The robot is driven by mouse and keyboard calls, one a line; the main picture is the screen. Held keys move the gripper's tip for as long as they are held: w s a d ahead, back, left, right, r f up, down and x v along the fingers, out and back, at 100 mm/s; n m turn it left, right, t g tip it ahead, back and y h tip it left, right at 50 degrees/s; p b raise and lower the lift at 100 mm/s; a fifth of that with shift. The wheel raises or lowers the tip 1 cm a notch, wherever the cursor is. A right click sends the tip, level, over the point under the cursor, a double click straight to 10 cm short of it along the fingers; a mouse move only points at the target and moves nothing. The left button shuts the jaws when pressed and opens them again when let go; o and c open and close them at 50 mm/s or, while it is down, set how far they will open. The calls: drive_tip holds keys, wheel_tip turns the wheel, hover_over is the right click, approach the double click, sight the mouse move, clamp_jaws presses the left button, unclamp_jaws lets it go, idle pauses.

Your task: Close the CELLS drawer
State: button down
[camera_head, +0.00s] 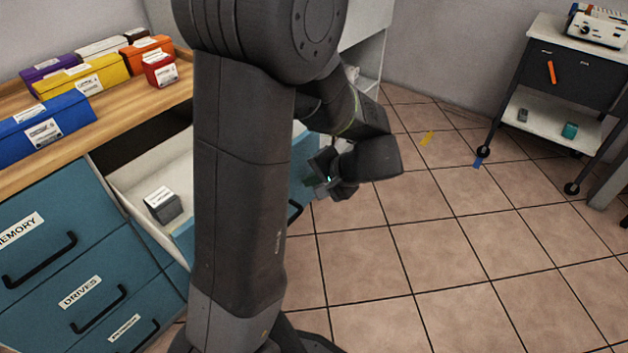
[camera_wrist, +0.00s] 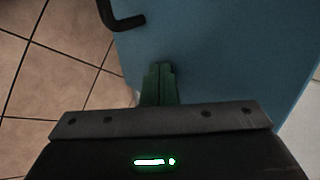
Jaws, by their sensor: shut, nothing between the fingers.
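An open drawer (camera_head: 118,172) stands pulled out from the blue cabinet, with a small dark box with a white label (camera_head: 162,205) inside it. Its front is mostly hidden behind my arm, and no CELLS label shows. My gripper (camera_head: 318,178) is at the right part of the blue drawer front (camera_head: 303,160). In the wrist view my gripper (camera_wrist: 160,72) is shut and empty, its green fingertips against or very close to the blue panel (camera_wrist: 215,55). A black handle (camera_wrist: 122,20) is at the upper left of that view, apart from the fingers.
Shut drawers labelled MEMORY (camera_head: 50,240) and DRIVES (camera_head: 95,300) are at the left. Several coloured boxes stand on the wooden top (camera_head: 130,105). A wheeled cart (camera_head: 550,120) stands at the back right. The tiled floor (camera_head: 440,240) between is clear.

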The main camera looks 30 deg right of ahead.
drive_tip(key=w+a, duration=0.4)
drive_tip(key=w, duration=0.6)
drive_tip(key=w+a, duration=0.3)
drive_tip(key=w, duration=0.8)
drive_tip(key=w+a+p, duration=0.1)
drive_tip(key=w+a, duration=0.3)
drive_tip(key=w, duration=0.7)
drive_tip(key=shift+a, duration=0.35)
drive_tip(key=shift+w+r, duration=0.15)
